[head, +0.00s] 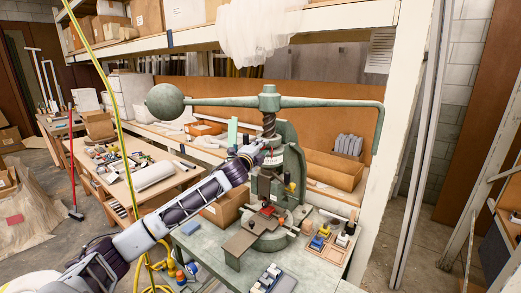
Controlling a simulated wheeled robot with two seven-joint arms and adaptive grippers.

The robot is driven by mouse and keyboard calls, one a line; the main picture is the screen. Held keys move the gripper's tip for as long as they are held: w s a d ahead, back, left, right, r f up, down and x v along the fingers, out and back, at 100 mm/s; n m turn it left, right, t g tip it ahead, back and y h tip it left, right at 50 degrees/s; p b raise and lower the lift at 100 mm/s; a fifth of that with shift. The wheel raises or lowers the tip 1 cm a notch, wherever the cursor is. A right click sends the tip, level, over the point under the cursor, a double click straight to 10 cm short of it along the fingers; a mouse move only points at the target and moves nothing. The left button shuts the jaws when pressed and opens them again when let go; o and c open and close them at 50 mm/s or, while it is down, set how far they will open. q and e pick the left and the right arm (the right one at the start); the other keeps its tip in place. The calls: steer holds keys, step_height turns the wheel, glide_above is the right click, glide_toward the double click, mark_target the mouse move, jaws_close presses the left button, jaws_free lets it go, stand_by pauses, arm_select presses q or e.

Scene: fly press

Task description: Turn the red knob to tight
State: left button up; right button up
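The green fly press (294,150) stands on a workbench, with a long horizontal arm and a ball weight (165,103) at its left end. A small red part (267,210) shows low on the press, above its base; it is too small to tell whether it is the red knob or how it is turned. My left arm comes in from the left, and its gripper (252,155) is at the left side of the press's upper body, beside the screw and above the red part. Its fingers are too small to read, and I cannot tell if they touch the press. My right gripper is out of view.
The green bench (205,245) carries a wooden tray (330,243) with small coloured items at right and a blue-and-white item (272,279) in front. A yellow hose (118,130) hangs left of the press. A shelf (335,17) runs overhead behind it.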

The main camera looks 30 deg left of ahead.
arm_select(q)
steer(key=shift+f, duration=0.1)
stand_by(0.4)
steer(key=o, duration=1)
steer(key=shift+o, duration=0.2)
steer(key=shift+s, duration=0.1)
steer(key=s+d, duration=0.2)
steer(key=s, duration=0.9)
steer(key=shift+s, duration=0.25)
stand_by(0.4)
stand_by(0.5)
steer(key=shift+d, duration=0.1)
